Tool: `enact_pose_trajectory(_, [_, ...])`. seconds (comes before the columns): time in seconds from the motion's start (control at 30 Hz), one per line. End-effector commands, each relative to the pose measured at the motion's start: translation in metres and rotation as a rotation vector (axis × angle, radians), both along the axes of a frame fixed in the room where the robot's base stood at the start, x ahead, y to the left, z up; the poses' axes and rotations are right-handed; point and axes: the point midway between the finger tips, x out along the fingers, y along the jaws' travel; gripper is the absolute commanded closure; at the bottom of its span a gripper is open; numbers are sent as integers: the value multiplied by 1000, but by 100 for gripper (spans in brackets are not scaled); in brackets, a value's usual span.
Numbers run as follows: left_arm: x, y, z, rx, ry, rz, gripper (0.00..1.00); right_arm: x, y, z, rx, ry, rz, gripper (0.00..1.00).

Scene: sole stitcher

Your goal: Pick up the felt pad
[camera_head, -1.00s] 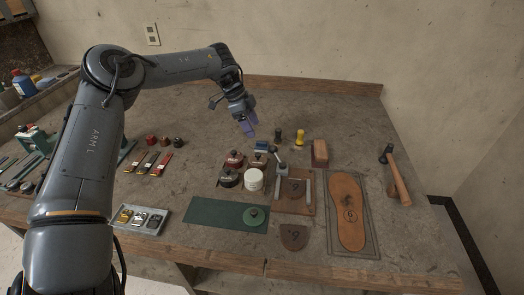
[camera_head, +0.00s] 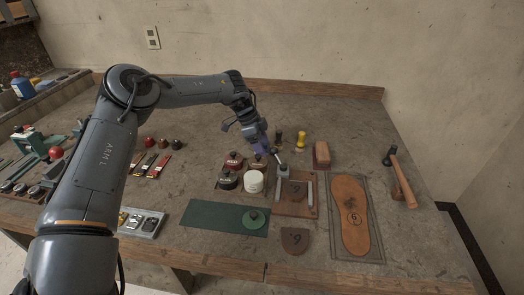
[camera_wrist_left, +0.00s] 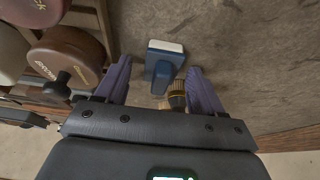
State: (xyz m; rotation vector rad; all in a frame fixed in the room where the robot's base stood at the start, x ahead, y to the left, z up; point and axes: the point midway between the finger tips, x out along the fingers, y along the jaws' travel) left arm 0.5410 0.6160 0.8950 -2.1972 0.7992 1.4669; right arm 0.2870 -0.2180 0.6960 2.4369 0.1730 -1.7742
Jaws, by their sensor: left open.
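The felt pad (camera_wrist_left: 164,62), a blue block with a white layer along one end, lies on the bench between and just beyond my fingertips in the left wrist view. In the head view my gripper mostly hides it. My left gripper (camera_head: 265,149) is open and empty, pointing down over the back of the jar rack. In the left wrist view its two purple fingers (camera_wrist_left: 160,75) stand apart on either side of the pad. My right gripper is not in view.
A wooden rack of round jars (camera_head: 228,180) and a white pot (camera_head: 254,182) stand close in front. A dark-handled tool (camera_head: 279,138), a yellow-handled tool (camera_head: 301,139) and a brown block (camera_head: 321,155) stand to the right. The bench behind is clear.

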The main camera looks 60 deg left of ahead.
Motion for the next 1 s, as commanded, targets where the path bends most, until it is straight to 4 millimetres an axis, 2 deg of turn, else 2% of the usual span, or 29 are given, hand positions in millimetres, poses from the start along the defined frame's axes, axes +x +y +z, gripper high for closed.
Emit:
enact_pose_trajectory(0.07, [0,0,1,0,0,0,32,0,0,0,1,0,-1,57])
enact_pose_trajectory(0.47, [0,0,1,0,0,0,91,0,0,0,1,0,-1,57])
enact_pose_trajectory(0.77, [0,0,4,1,-1,0,92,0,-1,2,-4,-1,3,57])
enact_pose_trajectory(0.87, [0,0,13,2,-1,0,92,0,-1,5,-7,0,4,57])
enact_pose_trajectory(1.0, [1,0,36,1,-4,-1,92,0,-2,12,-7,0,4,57])
